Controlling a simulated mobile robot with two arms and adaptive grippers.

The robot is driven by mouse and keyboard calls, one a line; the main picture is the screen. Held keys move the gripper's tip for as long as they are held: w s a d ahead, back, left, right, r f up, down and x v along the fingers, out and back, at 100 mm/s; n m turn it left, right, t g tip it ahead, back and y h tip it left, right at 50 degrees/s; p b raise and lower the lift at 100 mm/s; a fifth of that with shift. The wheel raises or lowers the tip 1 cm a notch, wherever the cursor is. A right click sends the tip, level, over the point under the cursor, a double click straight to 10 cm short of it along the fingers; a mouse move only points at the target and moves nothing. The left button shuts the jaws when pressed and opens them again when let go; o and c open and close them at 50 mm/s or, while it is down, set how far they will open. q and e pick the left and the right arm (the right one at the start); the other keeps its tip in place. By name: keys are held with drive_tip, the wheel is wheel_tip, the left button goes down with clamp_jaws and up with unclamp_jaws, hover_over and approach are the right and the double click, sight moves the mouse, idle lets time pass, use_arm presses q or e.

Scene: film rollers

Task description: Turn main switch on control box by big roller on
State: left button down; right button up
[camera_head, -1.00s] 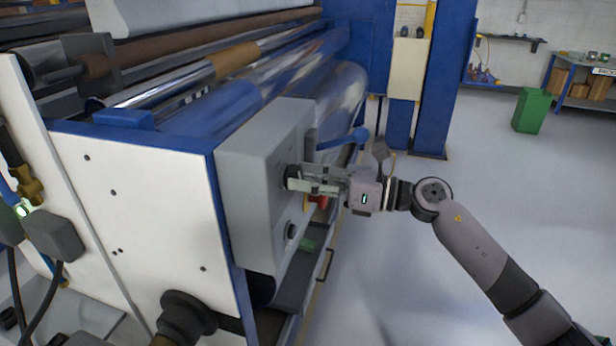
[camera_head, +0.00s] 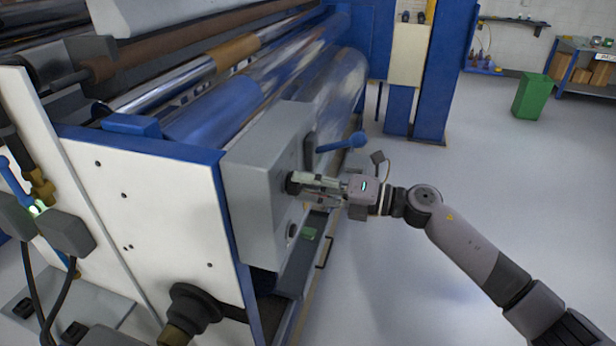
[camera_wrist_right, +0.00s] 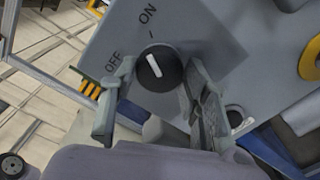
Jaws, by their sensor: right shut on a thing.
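The grey control box (camera_head: 262,185) is mounted on the end of the big roller machine. Its main switch is a round black knob (camera_wrist_right: 158,68) with a white pointer line, and ON and OFF are printed beside it. In the right wrist view the pointer slants up and left, between the two labels. My right gripper (camera_head: 293,184) is shut on the knob, one finger on each side in the right wrist view (camera_wrist_right: 156,72). In the head view the fingers partly hide the knob. My left gripper is not in view.
A blue lever handle (camera_head: 343,143) sticks out just above my right gripper. A smaller black knob (camera_head: 292,231) is lower on the box. Shiny rollers (camera_head: 330,95) lie behind it. Blue posts (camera_head: 432,75) stand beyond. The floor on the right is open, with a green bin (camera_head: 532,97).

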drive_tip(key=shift+m+p, duration=0.6)
drive_tip(key=shift+m, duration=0.4)
drive_tip(key=o, duration=1.1)
drive_tip(key=shift+o, duration=0.2)
drive_tip(key=v, duration=1.2)
